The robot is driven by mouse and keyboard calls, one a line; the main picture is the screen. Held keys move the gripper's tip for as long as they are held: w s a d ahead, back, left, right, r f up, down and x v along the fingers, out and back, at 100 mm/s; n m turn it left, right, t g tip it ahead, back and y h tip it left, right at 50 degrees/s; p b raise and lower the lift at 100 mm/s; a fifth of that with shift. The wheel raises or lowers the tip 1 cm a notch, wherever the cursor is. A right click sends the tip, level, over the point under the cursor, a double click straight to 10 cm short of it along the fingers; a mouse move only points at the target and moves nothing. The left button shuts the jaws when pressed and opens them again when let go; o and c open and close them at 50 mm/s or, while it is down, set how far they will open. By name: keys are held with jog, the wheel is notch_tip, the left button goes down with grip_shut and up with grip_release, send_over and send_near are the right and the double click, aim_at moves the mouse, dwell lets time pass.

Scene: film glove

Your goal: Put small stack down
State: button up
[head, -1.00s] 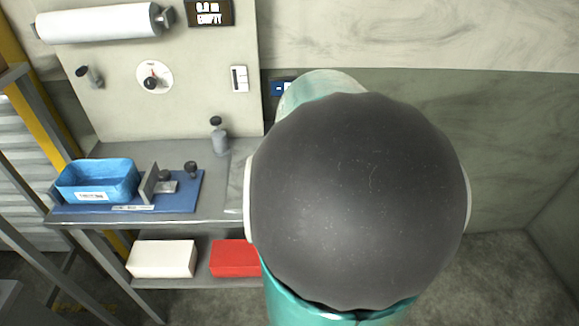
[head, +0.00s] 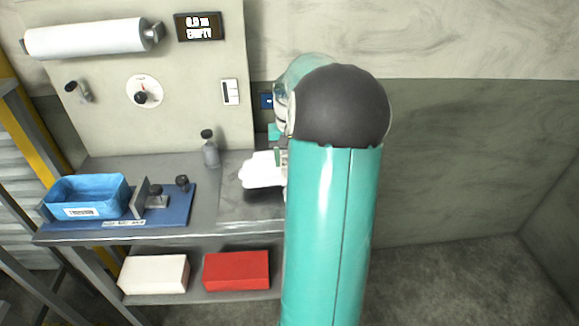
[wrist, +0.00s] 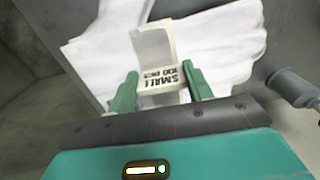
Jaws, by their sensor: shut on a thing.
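The small stack (wrist: 225,42) is a bundle of white gloves with a paper band (wrist: 158,77) that reads "SMALL". It fills much of the wrist view. My gripper (wrist: 158,88), with green fingers, is shut on the stack at the band. In the head view the white stack (head: 261,171) shows just left of my arm, over the right part of the grey bench (head: 235,204). My arm hides most of my gripper there. I cannot tell whether the stack touches the bench.
A blue bin (head: 88,197) sits on a blue board at the bench's left. A grey bottle-like post (head: 210,150) stands at the back. A white box (head: 153,273) and a red box (head: 236,270) lie on the lower shelf. A white roll (head: 85,38) hangs on the panel.

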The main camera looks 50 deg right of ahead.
aim_at(284, 168)
jog(key=shift+f, duration=1.6)
jog(key=shift+f, duration=0.15)
jog(key=o, duration=1.4)
